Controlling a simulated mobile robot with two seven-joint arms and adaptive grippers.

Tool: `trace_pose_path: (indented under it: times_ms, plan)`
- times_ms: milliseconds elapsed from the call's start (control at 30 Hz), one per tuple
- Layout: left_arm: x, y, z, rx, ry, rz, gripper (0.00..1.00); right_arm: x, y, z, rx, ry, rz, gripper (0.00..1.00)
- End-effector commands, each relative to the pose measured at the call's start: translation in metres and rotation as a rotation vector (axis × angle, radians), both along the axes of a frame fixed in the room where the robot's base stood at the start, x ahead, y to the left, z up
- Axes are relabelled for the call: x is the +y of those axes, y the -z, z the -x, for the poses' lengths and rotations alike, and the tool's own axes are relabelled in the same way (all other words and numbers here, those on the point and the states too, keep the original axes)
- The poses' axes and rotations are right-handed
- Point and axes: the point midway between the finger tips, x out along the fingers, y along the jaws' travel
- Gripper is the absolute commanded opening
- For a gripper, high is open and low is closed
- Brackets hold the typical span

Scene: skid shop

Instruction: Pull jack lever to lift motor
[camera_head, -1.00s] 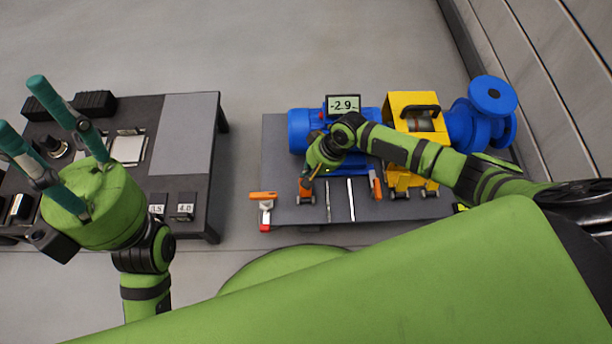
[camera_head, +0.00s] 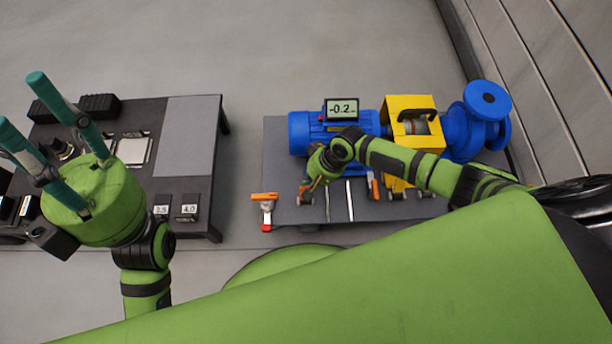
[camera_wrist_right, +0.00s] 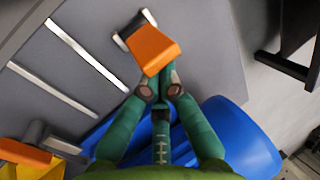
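The blue motor (camera_head: 300,133) sits on the grey skid (camera_head: 285,225), beside the yellow coupling guard (camera_head: 394,108). The display (camera_head: 341,107) on it reads -0.2. A jack lever with an orange handle (camera_wrist_right: 155,48) is at the motor's near left; its jack (camera_head: 307,199) shows partly below my right gripper (camera_head: 309,184). In the wrist view the right fingers (camera_wrist_right: 166,82) are together at the orange handle, which hides their tips; I cannot tell if they hold it. A second orange lever (camera_head: 373,186) stands to the right. My left gripper (camera_head: 22,107) is open and empty.
A blue pump (camera_head: 488,100) is at the skid's right end, near the wall. An orange-handled tool with a red end (camera_head: 266,212) lies at the skid's left edge. A dark workbench (camera_head: 190,140) stands left, with a floor gap between. Two metal strips (camera_head: 349,200) lie near the jack.

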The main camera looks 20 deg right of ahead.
Motion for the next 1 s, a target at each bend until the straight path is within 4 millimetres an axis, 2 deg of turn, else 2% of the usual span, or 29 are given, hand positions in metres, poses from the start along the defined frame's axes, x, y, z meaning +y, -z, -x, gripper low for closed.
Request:
trace_pose_path:
  times_ms: [33, 267, 600, 1000]
  plan:
    - [0.0, -0.002, 0.0, 0.0, 0.0, 0.0, 0.4, 0.008, -0.001, 0.005, 0.009, -0.006, -0.014, 0.0]
    - [0.0, -0.001, 0.0, 0.0, 0.0, 0.0, 0.4, 0.009, -0.001, 0.004, 0.006, -0.006, -0.016, 0.0]
    - [0.0, -0.016, 0.0, 0.0, 0.0, 0.0, 0.4, 0.014, -0.004, 0.015, 0.006, -0.006, -0.018, 0.0]
    - [0.0, -0.018, 0.0, 0.0, 0.0, 0.0, 0.4, 0.012, -0.002, 0.018, 0.007, -0.005, -0.015, 0.0]
